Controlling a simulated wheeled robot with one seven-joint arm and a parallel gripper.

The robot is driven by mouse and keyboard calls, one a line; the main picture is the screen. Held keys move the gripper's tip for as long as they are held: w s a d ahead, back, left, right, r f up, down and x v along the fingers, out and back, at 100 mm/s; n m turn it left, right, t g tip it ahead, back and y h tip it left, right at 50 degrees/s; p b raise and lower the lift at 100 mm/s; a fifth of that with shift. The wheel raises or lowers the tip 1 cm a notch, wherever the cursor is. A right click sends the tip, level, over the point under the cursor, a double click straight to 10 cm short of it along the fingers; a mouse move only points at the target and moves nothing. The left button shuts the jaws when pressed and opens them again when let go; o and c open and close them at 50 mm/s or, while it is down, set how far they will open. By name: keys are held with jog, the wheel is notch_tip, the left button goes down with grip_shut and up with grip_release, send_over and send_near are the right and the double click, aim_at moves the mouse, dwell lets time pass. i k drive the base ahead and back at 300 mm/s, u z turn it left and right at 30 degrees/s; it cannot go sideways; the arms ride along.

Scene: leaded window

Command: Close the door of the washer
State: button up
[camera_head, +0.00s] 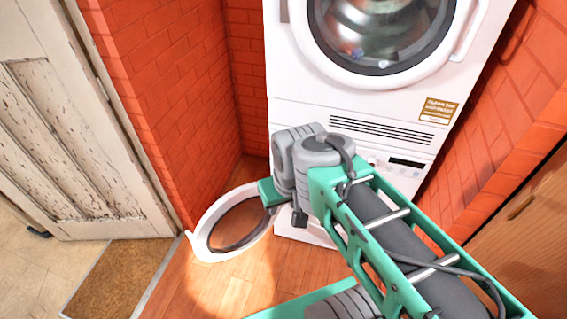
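The washer (425,175) is the lower white machine of a stacked pair in the brick alcove. Its round door (204,228), a white ring with a dark inner rim, stands swung wide open to the left, low above the floor. My arm crosses in front of the washer and hides its door opening and much of its front. The green and grey end of my arm, with my gripper (270,191), is at the right upper edge of the open door. I cannot tell if it touches the door. The fingers are not clear.
A white upper machine (340,104) with a round, shut glass door stands on the washer. Red brick walls (165,80) close in on both sides. A worn white door (75,130) and a brown mat (118,275) are at left. Some wooden floor (240,285) is clear.

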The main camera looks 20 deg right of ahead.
aim_at(200, 240)
jog(key=u, duration=1.6)
jog(key=k, duration=0.65)
jog(key=i, duration=2.3)
jog(key=z, duration=0.15)
